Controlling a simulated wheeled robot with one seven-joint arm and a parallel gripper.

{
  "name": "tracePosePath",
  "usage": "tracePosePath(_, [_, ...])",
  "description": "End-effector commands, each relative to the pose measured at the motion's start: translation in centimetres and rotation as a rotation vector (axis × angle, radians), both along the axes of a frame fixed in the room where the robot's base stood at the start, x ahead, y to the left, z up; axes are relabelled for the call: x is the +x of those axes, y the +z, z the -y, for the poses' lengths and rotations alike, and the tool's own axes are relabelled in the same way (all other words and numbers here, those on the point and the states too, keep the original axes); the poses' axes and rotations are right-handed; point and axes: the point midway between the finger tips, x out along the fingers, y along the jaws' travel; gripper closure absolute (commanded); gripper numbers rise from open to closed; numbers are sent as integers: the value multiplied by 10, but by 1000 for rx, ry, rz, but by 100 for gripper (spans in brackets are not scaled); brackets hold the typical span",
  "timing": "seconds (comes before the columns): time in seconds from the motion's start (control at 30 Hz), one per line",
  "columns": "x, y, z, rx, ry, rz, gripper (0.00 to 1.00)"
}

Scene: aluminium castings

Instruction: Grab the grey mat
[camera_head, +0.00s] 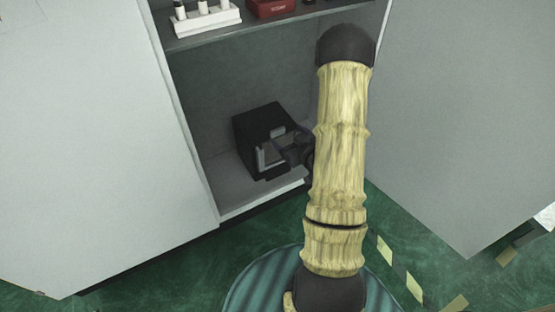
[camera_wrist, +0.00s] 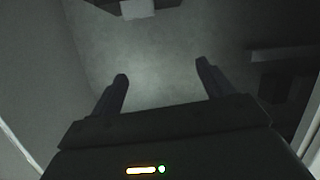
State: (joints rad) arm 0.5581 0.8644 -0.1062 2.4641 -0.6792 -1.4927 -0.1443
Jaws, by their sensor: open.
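I cannot clearly pick out a grey mat in either view. My gripper (camera_head: 291,149) reaches into the lower compartment of an open cabinet, in front of a black box (camera_head: 252,128). In the wrist view my gripper (camera_wrist: 162,71) is open, its two dark fingers wide apart with nothing seen between them but a dim, plain grey surface. I cannot tell whether that surface is the mat or part of the cabinet. My arm hides the right part of the compartment in the head view.
The cabinet shelf (camera_head: 230,35) above carries a white rack (camera_head: 207,20) with bottles and a red box (camera_head: 271,8). Open pale doors stand left (camera_head: 90,130) and right (camera_head: 465,110). The green floor (camera_head: 190,270) has yellow markings.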

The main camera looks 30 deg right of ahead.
Motion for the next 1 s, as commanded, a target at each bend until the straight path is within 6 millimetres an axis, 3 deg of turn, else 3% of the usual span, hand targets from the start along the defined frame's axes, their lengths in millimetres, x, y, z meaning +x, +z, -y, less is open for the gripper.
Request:
tracePosePath(0.03, [-4,-30,4,13,-4,26,20])
tracePosePath(0.33, [-25,-98,21,81,-23,209,20])
tracePosePath(0.47, [-31,-107,25,98,-30,256,20])
tracePosePath(0.8, [-32,-104,26,102,-32,269,20])
tracePosePath(1.0, [-20,-106,26,99,-29,270,20])
